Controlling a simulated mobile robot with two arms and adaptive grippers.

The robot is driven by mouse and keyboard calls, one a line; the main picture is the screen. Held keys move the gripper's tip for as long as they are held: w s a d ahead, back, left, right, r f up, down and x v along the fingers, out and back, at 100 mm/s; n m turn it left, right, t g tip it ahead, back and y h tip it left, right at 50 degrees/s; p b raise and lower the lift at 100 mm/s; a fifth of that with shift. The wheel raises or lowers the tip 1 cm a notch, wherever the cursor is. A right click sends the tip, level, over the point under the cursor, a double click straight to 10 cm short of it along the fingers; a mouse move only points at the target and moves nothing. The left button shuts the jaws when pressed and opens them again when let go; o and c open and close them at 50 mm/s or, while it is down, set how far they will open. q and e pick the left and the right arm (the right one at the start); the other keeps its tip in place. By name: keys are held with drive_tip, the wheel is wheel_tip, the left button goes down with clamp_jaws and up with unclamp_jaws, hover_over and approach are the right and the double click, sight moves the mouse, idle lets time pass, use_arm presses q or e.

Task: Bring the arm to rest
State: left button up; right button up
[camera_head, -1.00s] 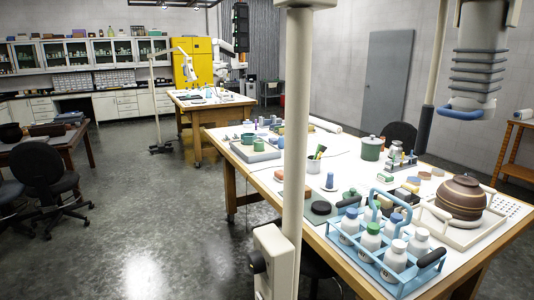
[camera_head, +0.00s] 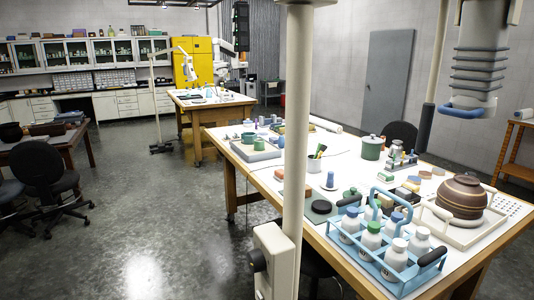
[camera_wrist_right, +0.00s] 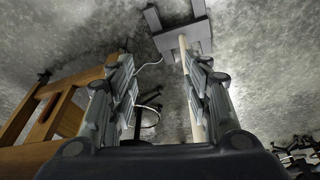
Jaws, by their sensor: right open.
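My right gripper (camera_wrist_right: 160,78) shows in the right wrist view with its two fingers well apart and nothing between them. It points over the grey floor (camera_wrist_right: 245,70). Neither gripper shows in the head view, and my left gripper is in neither view. Nothing on the tables is in contact with the visible fingers.
A long white-topped workbench (camera_head: 268,183) stands at right, bearing a blue bottle rack (camera_head: 389,279), a brown striped pot (camera_head: 460,198) and smaller items. A pale vertical pole (camera_head: 295,130) crosses the head view. A black chair (camera_head: 45,175) stands left. The middle floor is clear.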

drive_tip(key=s+f+g+b, duration=0.1)
drive_tip(key=s+f, duration=0.1)
drive_tip(key=f, duration=0.9)
drive_tip(key=s+f, duration=0.2)
drive_tip(key=f, duration=0.9)
drive_tip(key=s+d+f+g+b, duration=0.1)
drive_tip(key=s+d+f, duration=0.2)
drive_tip(key=s+f, duration=1.3)
drive_tip(key=shift+b, duration=0.4)
